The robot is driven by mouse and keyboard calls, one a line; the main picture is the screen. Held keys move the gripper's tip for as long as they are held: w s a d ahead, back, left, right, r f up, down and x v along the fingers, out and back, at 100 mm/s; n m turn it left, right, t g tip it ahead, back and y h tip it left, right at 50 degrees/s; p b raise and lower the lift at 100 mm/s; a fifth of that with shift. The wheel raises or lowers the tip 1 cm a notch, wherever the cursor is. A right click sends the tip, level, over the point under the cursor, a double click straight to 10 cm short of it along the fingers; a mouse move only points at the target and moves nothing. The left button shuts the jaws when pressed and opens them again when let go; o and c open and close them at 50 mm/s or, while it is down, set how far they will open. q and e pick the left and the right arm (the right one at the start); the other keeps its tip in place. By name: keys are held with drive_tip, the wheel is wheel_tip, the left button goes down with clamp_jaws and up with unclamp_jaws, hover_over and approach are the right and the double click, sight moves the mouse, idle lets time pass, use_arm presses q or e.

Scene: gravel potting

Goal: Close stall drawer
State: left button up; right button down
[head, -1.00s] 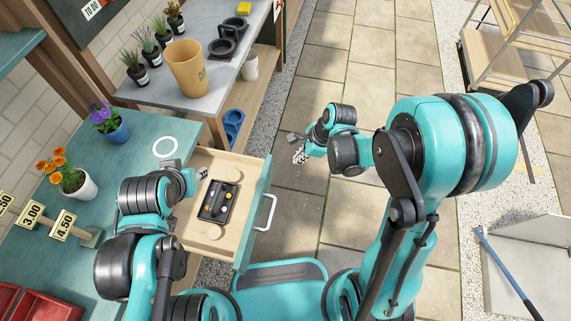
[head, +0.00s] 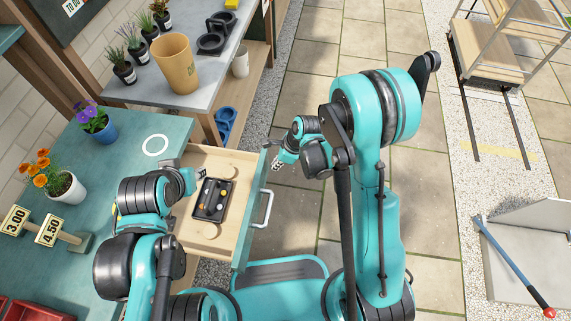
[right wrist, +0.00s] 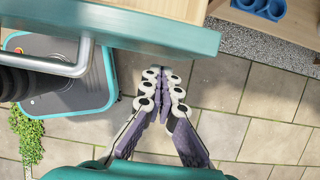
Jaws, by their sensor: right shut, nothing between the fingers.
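The stall drawer (head: 212,232) is pulled open from the teal counter, with pale wood sides and a teal front (head: 252,214). Its metal handle (head: 264,210) faces right. In the right wrist view the drawer front (right wrist: 150,30) crosses the upper left, with the handle (right wrist: 62,66) below it. My right gripper (head: 278,164) is shut and empty, just outside the far end of the drawer front. Its closed fingers (right wrist: 163,80) show below the front in the wrist view; contact is not clear. My left gripper (head: 198,174) is over the drawer's inner side, its fingers too small to read.
A black tray (head: 212,199) with small items lies in the drawer. Flower pots (head: 68,188) and price signs (head: 49,231) stand on the counter (head: 122,168). A grey-topped bench (head: 205,90) holds a tan pot (head: 175,64). Paved floor right of the drawer is open.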

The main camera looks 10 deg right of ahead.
drive_tip(key=shift+w+a, duration=0.15)
drive_tip(key=shift+a, duration=0.35)
drive_tip(key=shift+a, duration=0.1)
drive_tip(key=w+a, duration=0.3)
drive_tip(key=a, duration=0.6)
drive_tip(key=w+a+b, duration=0.1)
drive_tip(key=w+a, duration=0.2)
drive_tip(key=a, duration=0.6)
drive_tip(key=w+a+b, duration=0.1)
drive_tip(key=w+a, duration=0.1)
drive_tip(key=a, duration=0.7)
drive_tip(key=shift+w, duration=0.4)
drive_tip(key=shift+w+a+r, duration=0.1)
drive_tip(key=shift+a, duration=0.3)
